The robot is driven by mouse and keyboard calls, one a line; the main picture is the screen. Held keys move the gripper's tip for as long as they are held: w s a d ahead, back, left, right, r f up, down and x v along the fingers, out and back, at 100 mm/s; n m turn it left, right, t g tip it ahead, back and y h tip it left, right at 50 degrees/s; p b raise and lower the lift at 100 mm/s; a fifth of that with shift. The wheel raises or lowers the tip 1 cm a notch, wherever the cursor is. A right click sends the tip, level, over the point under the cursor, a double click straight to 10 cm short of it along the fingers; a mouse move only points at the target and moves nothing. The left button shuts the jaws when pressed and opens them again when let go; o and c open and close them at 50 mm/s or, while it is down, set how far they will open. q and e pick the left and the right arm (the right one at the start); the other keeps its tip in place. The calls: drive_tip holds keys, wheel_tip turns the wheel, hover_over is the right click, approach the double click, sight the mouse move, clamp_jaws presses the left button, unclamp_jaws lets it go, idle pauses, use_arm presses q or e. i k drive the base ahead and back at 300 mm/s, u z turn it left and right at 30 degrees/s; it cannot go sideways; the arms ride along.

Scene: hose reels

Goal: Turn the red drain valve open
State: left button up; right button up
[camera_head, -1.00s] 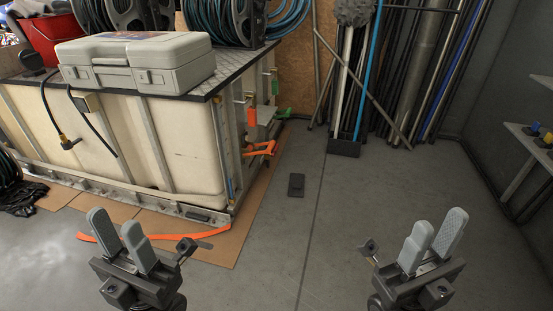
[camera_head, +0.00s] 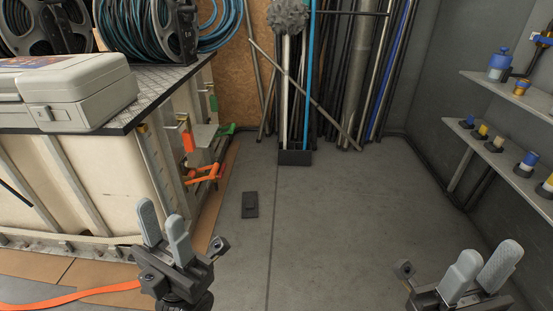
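An orange-red valve handle (camera_head: 206,173) sticks out low from the right end of the big cream tank (camera_head: 105,180). It is the nearest match to a red drain valve. A green handle (camera_head: 227,130) sits farther back, and an upright orange part (camera_head: 188,142) is above the orange-red handle. My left gripper (camera_head: 163,217) is in the lower left, its fingers apart with nothing between them. In the picture it is below the orange-red handle and not touching it. My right gripper (camera_head: 489,255) is in the lower right corner, also open and empty, far from the tank.
A grey case (camera_head: 85,95) and hose reels (camera_head: 165,30) stand on the tank's top. A small dark object (camera_head: 250,204) lies on the floor. Poles lean at the back. Shelves (camera_head: 515,165) with small bottles line the right wall.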

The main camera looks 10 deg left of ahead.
sight(224, 165)
drive_tip(key=z, duration=0.8)
drive_tip(key=i, duration=2.7)
drive_tip(key=u, duration=1.3)
drive_tip(key=i, duration=0.85)
drive_tip(key=u, duration=0.85)
